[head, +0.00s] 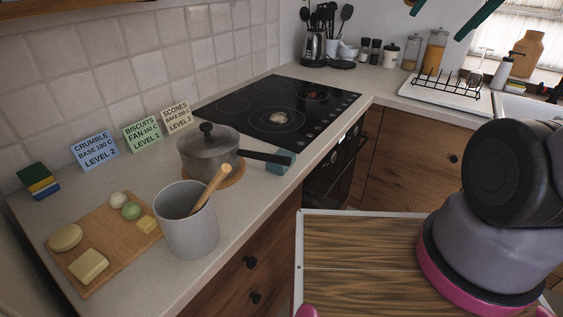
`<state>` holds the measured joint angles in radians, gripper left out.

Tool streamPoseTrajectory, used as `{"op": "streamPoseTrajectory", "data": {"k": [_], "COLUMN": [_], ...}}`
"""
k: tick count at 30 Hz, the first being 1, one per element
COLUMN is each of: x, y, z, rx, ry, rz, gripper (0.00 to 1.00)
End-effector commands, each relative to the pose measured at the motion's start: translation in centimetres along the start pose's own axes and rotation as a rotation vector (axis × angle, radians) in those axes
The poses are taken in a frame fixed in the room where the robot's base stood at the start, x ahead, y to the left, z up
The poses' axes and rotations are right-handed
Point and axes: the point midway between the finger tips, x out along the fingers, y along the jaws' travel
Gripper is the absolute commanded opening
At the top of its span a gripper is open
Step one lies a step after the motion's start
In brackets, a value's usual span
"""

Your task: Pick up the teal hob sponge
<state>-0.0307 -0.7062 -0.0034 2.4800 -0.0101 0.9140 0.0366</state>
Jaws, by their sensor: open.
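A teal sponge (280,162) lies on the counter near its front edge, just right of the grey lidded pot (208,152). The pot's dark handle (264,157) passes in front of part of the sponge, hiding some of it. The black hob (280,108) is behind and to the right of the pot. My gripper is not in view; only thick links of my arm show at the right.
A grey crock (187,232) with a wooden handle stands in front of the pot. Left are a wooden board (110,243) with food pieces, several label cards (94,148) and a stack of coloured sponges (38,180). A white tray with a black rack (441,93) stands far right.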

Motion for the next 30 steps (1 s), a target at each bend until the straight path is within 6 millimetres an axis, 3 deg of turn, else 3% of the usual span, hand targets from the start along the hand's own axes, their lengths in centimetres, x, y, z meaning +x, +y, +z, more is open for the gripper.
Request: {"op": "streamPoseTrajectory", "data": {"k": [7,13,17,24,30], "x": [6.5,13.7,18.7,27.3,31.1], "y": [-4.9,-9.9,-13.0,-17.2,-18.5], "z": [-0.9,0.8,3.5,11.0,15.4], "rx": [0.046,0.077,0.083,0.078,0.072], "ry": [-0.182,-0.314,-0.381,-0.453,-0.464], "rz": [0.039,0.118,0.187,0.326,0.393], "gripper": [1.00,1.00,1.00,1.00,1.00]}}
